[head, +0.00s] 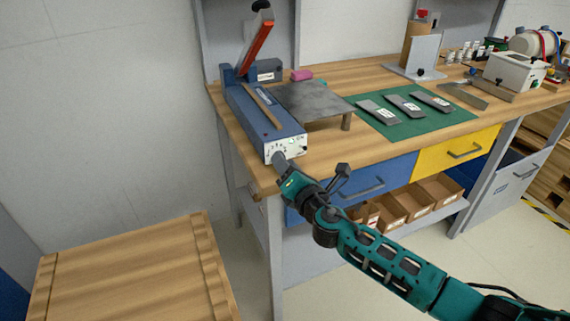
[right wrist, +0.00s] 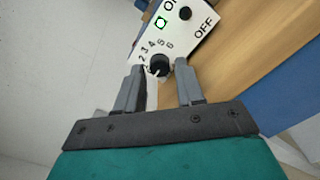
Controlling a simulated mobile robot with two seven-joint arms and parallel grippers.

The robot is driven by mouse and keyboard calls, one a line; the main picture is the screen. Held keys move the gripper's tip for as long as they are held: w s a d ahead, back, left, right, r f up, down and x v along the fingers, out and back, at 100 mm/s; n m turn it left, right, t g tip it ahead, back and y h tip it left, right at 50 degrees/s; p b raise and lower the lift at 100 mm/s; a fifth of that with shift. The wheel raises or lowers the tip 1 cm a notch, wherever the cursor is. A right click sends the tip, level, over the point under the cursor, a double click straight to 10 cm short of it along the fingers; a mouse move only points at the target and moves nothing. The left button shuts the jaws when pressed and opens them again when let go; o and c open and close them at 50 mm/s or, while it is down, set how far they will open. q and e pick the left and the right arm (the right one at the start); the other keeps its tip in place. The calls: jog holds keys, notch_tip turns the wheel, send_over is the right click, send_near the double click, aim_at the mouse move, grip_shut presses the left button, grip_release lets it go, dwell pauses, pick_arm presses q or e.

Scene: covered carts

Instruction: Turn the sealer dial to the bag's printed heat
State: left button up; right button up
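The blue bag sealer (head: 262,118) stands at the left end of the workbench, its lever arm (head: 256,45) raised. Its white front panel faces my right gripper (head: 279,158). In the right wrist view the black round dial (right wrist: 159,63) sits on that panel, with figures from 2 to 6 printed around it. My right gripper (right wrist: 158,78) is open; its two fingertips are on either side of the dial, with visible gaps. The dial's exact setting is unclear. Grey bags (head: 378,112) with white labels lie on a green mat (head: 362,128); their print is too small to read. My left gripper is out of view.
A grey metal plate (head: 312,99) stands on legs right of the sealer. A pink block (head: 302,75) lies behind it. Cardboard bins (head: 410,205) fill the shelf below. A wooden crate (head: 130,270) is at lower left. An ON/OFF switch (right wrist: 185,13) is near the dial.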

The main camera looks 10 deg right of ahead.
jog(key=shift+w+a, duration=0.15)
jog(key=shift+w, duration=0.3)
grip_shut()
